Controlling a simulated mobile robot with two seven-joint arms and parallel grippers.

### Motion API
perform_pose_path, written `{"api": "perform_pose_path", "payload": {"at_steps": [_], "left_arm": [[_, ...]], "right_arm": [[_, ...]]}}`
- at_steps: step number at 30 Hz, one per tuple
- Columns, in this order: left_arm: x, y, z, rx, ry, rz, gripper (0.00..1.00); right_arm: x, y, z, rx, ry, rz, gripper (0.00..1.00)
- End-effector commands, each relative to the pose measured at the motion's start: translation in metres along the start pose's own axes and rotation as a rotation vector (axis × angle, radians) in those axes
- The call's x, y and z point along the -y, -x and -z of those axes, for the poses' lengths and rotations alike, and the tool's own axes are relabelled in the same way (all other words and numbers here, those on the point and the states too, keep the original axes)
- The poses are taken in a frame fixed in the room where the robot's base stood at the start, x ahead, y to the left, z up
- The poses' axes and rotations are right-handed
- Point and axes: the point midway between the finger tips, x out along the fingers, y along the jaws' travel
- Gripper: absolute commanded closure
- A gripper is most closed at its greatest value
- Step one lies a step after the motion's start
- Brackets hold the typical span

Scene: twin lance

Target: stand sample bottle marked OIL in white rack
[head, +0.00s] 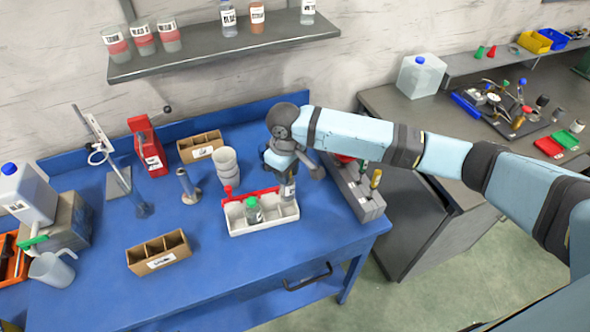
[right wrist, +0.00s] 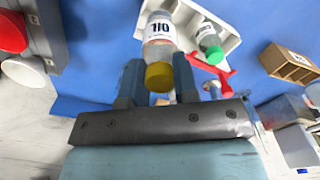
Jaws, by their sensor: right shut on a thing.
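My right gripper (head: 279,160) is shut on the OIL bottle (head: 288,190), a clear bottle with a white label. In the right wrist view, the OIL bottle (right wrist: 160,45) sits between the two fingers of my right gripper (right wrist: 159,80), its yellow cap toward me and its label upside down. The white rack (head: 240,230) stands on the blue bench. The bottle is upright over the rack's right end; I cannot tell whether its base is inside the compartment. A green-capped bottle (head: 253,211) stands in the rack. My left gripper is not in view.
A red holder (head: 246,194) lies along the rack's back side. Stacked white cups (head: 226,165) stand behind it. A grey block with tools (head: 358,190) is close on the right. A cardboard box (head: 159,254) stands front left. The bench front is clear.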

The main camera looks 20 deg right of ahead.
Motion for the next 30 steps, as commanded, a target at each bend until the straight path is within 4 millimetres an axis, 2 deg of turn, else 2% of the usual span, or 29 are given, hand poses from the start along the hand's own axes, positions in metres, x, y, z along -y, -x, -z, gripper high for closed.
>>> {"api": "perform_pose_path", "payload": {"at_steps": [21, 30], "left_arm": [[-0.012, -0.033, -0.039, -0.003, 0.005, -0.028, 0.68], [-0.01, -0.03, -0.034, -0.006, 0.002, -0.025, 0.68]], "right_arm": [[0.0, -0.042, -0.001, -0.001, -0.002, 0.0, 1.0], [0.001, -0.063, -0.001, 0.001, -0.003, 0.001, 1.0]]}}
